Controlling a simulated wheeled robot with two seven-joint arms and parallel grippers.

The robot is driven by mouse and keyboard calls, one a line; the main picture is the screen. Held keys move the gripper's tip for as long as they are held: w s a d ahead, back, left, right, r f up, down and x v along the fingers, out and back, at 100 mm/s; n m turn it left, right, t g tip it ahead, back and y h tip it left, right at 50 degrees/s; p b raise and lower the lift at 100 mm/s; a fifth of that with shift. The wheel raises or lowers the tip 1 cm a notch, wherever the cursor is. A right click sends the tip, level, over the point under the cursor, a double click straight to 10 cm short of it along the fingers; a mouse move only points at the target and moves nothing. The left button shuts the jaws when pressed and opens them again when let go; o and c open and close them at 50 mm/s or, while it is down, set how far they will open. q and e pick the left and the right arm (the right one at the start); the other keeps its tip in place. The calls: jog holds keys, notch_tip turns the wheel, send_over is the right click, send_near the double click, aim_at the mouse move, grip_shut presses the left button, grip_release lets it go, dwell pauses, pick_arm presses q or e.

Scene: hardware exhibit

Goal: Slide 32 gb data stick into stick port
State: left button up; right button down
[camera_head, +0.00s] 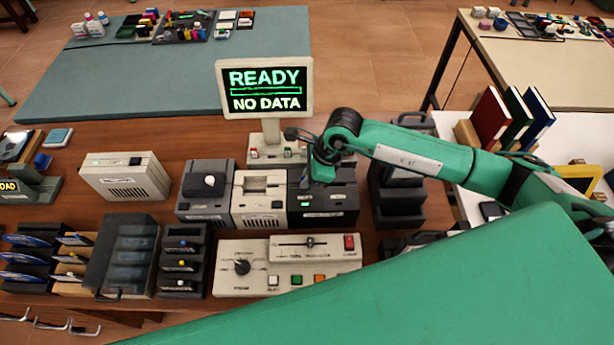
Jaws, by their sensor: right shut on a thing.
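My right gripper (314,172) comes in from the right and points down over the back of the black device (330,205). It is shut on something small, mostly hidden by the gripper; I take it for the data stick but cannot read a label. The black device has a small green light and a white label on its front. Its top slot is hidden under the gripper, so I cannot tell whether the held thing touches it. My left gripper is not in view.
A monitor (265,88) behind reads "READY" and "NO DATA". A cream device (260,203) and a dark grey device (207,192) stand left of the black one. A control panel (230,283) lies in front. A black rack (398,205) stands close on the right.

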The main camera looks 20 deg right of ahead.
jog(key=c, duration=1.5)
grip_release()
jog(key=shift+r, duration=0.1)
jog(key=shift+r+p, duration=1.75)
jog(key=shift+r, duration=2.2)
